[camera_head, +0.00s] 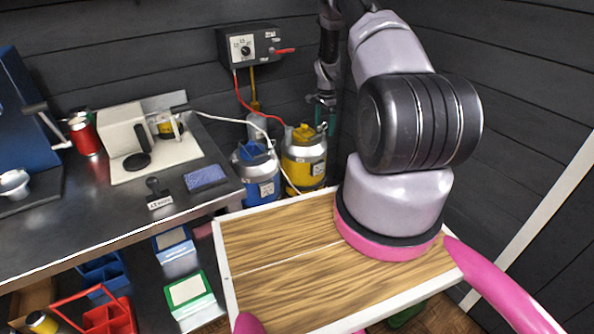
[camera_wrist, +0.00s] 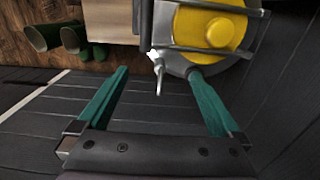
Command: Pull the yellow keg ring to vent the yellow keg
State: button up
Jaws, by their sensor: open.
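The yellow keg (camera_head: 304,160) stands on the floor against the back wall, right of the blue keg (camera_head: 257,178). Its yellow top (camera_wrist: 213,33) fills the upper right of the wrist view, with metal bars across it. A small pale metal piece (camera_wrist: 159,80), seemingly the ring seen edge-on, sticks out from the keg's rim between my fingers. My gripper (camera_wrist: 158,72) is open, with its teal fingers either side of this piece and no visible contact. The right fingertip is close to the keg's rim. In the head view, my gripper (camera_head: 325,120) is just above and right of the keg.
A steel bench (camera_head: 90,215) stands at left. Green boots (camera_wrist: 40,34) show in the wrist view. Dark walls close in behind and right of the keg.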

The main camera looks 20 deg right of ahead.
jog(key=shift+r, duration=0.15)
jog(key=shift+r, duration=2.9)
jog(key=s+a+r+n+t, duration=0.1)
jog(key=s+a+r+n, duration=0.2)
jog(key=r, duration=0.8)
jog(key=s+a+r+t, duration=0.1)
jog(key=s+a+r, duration=0.3)
jog(key=r, duration=0.7)
jog(key=s+a+r+n+t, duration=0.15)
jog(key=a+r, duration=0.35)
jog(key=r, duration=0.6)
jog(key=s+a+r+n+t+y, duration=0.1)
jog(key=s+a+r+n, duration=0.15)
jog(key=s+r, duration=0.3)
jog(key=s+a+r+n+t, duration=0.1)
jog(key=s+a+r, duration=0.3)
jog(key=s, duration=0.3)
jog(key=s+a+r+n+t, duration=0.1)
jog(key=s+a, duration=0.1)
jog(key=s, duration=0.6)
jog(key=s+a+r+n+y, duration=0.1)
jog(key=s+a+n, duration=0.1)
jog(key=s, duration=0.7)
jog(key=shift+a+n+t, duration=0.3)
jog(key=shift+a+t, duration=0.05)
jog(key=shift+r, duration=0.1)
jog(key=shift+c, duration=0.3)
